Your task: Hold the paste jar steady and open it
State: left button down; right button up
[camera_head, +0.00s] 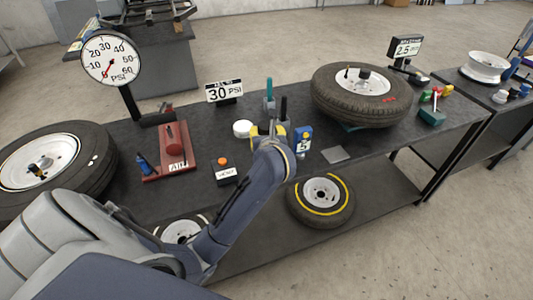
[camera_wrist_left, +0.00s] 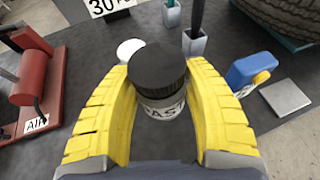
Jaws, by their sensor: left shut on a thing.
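The paste jar (camera_wrist_left: 161,104) stands upright on the dark bench in the left wrist view. It has a black ribbed lid (camera_wrist_left: 157,69) on top and a pale label with dark letters. My left gripper (camera_wrist_left: 155,100) has its yellow fingers on both sides of the jar and is shut on it. In the head view my left gripper (camera_head: 268,131) is at the middle of the bench, and my own wrist hides most of the jar. My right gripper is not in either view.
A white round piece (camera_head: 243,128) lies just beyond the jar. Holders with a teal tool (camera_head: 269,92) and a black tool stand behind. A blue bottle (camera_head: 302,141) and a grey plate (camera_head: 335,154) are right, a red air tool (camera_head: 171,152) left. A tire (camera_head: 360,95) lies back right.

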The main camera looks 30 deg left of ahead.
pick_arm(q)
jog(key=shift+f, duration=4.35)
jog(key=shift+f, duration=0.2)
jog(key=c, duration=0.6)
grip_release()
jog(key=shift+r, duration=0.2)
